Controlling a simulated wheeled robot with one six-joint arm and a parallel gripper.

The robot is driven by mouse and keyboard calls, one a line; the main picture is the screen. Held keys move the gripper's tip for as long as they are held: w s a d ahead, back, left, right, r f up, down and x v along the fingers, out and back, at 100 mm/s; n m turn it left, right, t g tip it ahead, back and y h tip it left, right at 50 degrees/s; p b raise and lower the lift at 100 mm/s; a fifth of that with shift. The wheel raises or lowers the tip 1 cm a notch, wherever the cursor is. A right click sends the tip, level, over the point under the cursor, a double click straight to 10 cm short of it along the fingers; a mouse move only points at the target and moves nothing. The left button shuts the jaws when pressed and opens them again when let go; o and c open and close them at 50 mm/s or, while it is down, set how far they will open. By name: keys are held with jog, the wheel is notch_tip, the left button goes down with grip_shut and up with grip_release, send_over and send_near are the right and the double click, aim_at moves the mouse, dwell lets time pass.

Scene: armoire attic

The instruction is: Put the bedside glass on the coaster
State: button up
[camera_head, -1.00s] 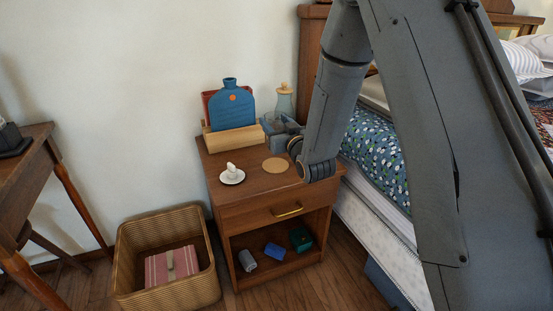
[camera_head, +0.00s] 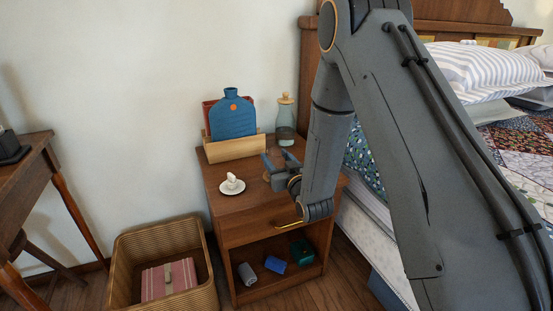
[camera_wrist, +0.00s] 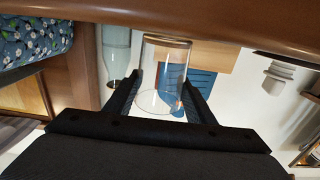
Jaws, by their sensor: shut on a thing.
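The clear glass (camera_wrist: 163,62) stands between the two dark fingers of my gripper (camera_wrist: 161,82) in the wrist view, which shows the scene upside down. My gripper is shut on the glass. In the head view my gripper (camera_head: 279,161) is low over the right part of the nightstand top (camera_head: 222,203). The glass is hard to make out there. The round tan coaster is largely hidden by my gripper now. I cannot tell whether the glass touches the coaster or the nightstand.
A white saucer (camera_head: 232,188) with a small white object lies left of my gripper. Behind are a wooden holder (camera_head: 235,149) with a blue bottle-shaped item (camera_head: 233,118) and a corked bottle (camera_head: 285,122). A wicker basket (camera_head: 128,250) is on the floor; the bed is right.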

jog(key=shift+f, duration=0.15)
jog(key=o, duration=1.2)
